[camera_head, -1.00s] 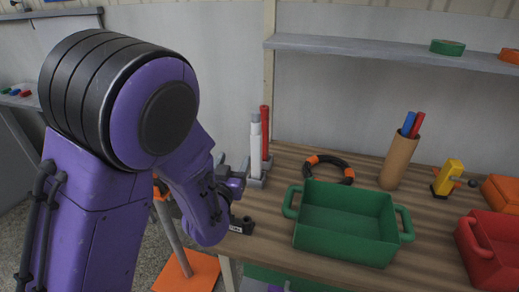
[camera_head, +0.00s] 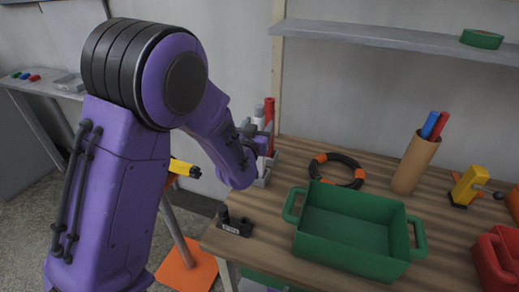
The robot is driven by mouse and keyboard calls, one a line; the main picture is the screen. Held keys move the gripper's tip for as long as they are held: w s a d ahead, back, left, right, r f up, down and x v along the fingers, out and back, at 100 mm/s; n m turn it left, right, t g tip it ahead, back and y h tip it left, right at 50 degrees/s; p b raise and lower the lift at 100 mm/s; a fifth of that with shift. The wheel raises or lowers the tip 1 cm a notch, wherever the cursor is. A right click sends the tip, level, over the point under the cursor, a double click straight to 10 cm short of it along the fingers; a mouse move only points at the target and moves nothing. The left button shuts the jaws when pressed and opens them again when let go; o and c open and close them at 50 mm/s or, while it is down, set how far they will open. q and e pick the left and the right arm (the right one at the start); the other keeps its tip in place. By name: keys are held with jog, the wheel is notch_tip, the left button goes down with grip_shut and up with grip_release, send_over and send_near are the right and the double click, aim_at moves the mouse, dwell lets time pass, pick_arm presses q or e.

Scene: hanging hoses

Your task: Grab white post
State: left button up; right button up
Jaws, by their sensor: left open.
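The white post (camera_head: 259,121) stands upright in a grey holder (camera_head: 263,180) on the left end of the table, with a red post (camera_head: 269,113) just to its right. Only its upper part shows clearly, because my left gripper covers the middle. My left gripper (camera_head: 256,134) is open at the height of the post's upper half, and its dark fingers overlap the post in the picture. I cannot tell whether the fingers are around the post or in front of it. My right gripper is not in view.
A green bin (camera_head: 350,228) stands right of the holder, with a black and orange ring (camera_head: 337,170) behind it. A small black bracket (camera_head: 235,222) lies near the table's left corner. A brown cup (camera_head: 414,163) with pens and a shelf (camera_head: 400,36) are further back.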

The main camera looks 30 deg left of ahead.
pick_arm(q)
jog(key=shift+w+a+f, duration=0.1)
jog(key=shift+w+a, duration=0.15)
jog(key=shift+w, duration=0.25)
grip_shut()
